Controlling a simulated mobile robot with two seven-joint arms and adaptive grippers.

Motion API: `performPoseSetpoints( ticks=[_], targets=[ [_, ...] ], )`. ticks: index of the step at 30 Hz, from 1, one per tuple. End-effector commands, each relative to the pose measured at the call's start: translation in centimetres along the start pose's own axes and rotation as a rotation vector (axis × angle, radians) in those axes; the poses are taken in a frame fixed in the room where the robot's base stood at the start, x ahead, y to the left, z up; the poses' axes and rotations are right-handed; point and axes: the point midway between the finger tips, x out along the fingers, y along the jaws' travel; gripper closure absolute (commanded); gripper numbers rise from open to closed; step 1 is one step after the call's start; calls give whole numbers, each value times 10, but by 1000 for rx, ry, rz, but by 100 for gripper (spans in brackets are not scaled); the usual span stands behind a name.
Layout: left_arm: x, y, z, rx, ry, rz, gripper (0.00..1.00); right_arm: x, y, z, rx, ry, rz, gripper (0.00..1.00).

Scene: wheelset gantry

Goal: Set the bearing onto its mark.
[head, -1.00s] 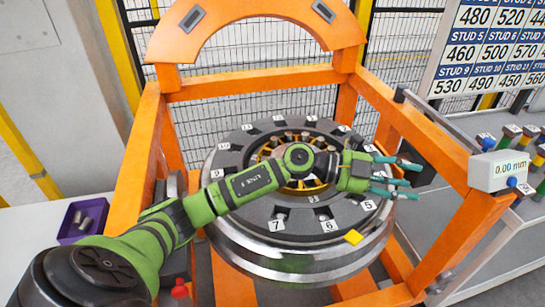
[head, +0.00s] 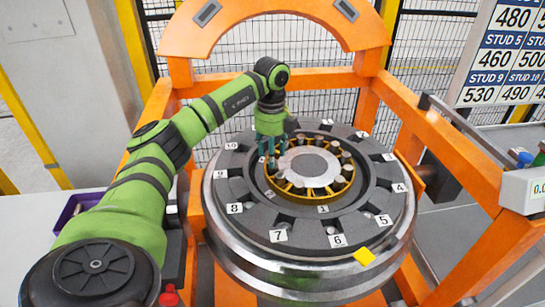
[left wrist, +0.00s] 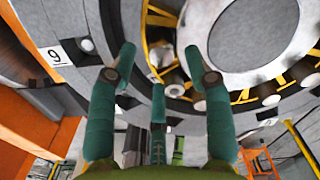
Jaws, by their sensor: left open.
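The bearing (head: 346,190) looks like a yellow cage with several metal rollers, set around the grey hub at the centre of the large dark wheel (head: 228,190). It also shows in the left wrist view (left wrist: 240,97). My left gripper (head: 270,163) points down over the left edge of the bearing, with its teal fingers open. I cannot tell whether a finger touches the cage. I cannot tell which spot is the bearing's mark. My right gripper is out of view.
A purple bin (head: 68,213) stands on the left table, partly behind my arm. A gauge box (head: 522,190) is at the right.

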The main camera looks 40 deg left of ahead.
Motion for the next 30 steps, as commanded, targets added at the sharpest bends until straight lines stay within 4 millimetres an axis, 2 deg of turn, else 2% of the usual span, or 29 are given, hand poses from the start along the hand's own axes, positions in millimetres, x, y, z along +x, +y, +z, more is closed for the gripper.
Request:
performPoseSetpoints(
  ticks=[6,15,16,19,20,30],
  targets=[
    [23,0,-1,3,1,0,49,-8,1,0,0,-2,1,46],
    [28,0,-1,4,1,-2,49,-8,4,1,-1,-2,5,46],
    [28,-1,-1,4,1,-2,53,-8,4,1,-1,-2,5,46],
    [28,-1,-1,4,1,-2,93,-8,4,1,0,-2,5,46],
    [28,-1,-1,4,1,-2,100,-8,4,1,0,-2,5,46],
    [28,0,-1,-6,1,-1,100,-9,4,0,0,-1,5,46]
  ],
)
